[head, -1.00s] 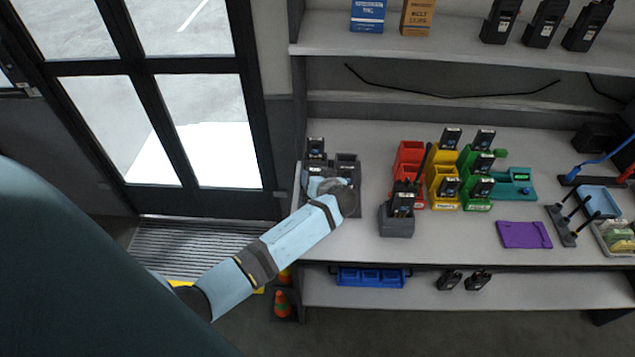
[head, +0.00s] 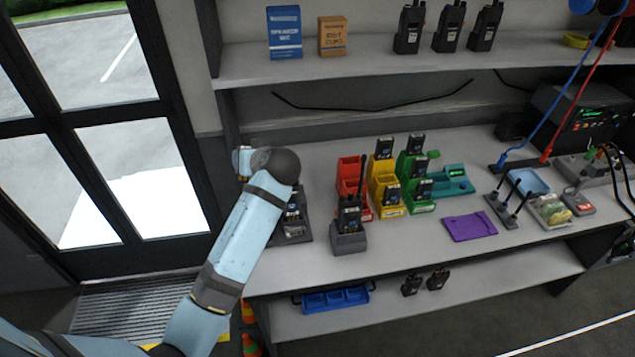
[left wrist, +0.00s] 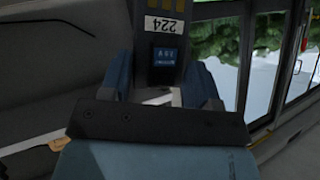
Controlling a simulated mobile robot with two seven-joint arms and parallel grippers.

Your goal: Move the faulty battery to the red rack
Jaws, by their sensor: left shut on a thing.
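My left gripper (left wrist: 162,82) is shut on a dark battery (left wrist: 163,38) with a white "224" label, upside down in the left wrist view. In the head view the left gripper (head: 242,162) is at the left end of the bench, above the dark charger (head: 296,232), largely hidden by my wrist. The red rack (head: 352,178) stands on the bench to the right of the gripper; its visible upper bays look empty. The yellow rack (head: 393,210) and green rack (head: 421,207) beside it hold several batteries. My right gripper is not in view.
A radio in a grey cradle (head: 349,243) stands just in front of the red rack. A purple mat (head: 470,226) lies to the right. The upper shelf (head: 360,62) overhangs the back of the bench. A blue tray (head: 335,299) sits on the shelf below.

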